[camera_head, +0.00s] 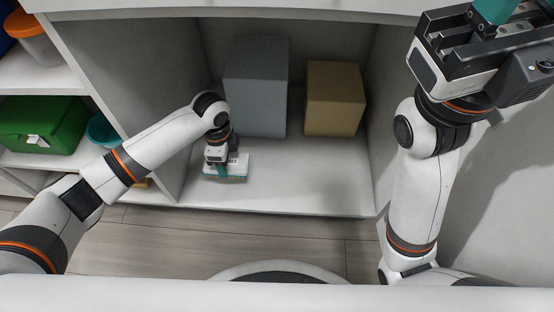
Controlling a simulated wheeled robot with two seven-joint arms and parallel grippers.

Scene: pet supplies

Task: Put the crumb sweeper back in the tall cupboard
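The tall cupboard (300,199) stands open in front of me. A small white block with a teal lower edge, which looks like the crumb sweeper (240,170), is at the front left of its floor. My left gripper (220,169) reaches into the cupboard, pointing down right at the sweeper. Its fingers are small and partly merge with the sweeper, so their grip cannot be told. My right gripper (489,22) is raised at the upper right, outside the cupboard. A teal piece shows at its fingers, cut off by the top edge; whether it is a fingertip or a held thing is unclear.
A tall grey box (256,87) and a shorter tan box (335,98) stand at the back of the cupboard. The floor in front of the tan box is clear. Shelves at the left hold a green box (42,122), a teal bowl (103,130) and an orange-lidded container (33,24).

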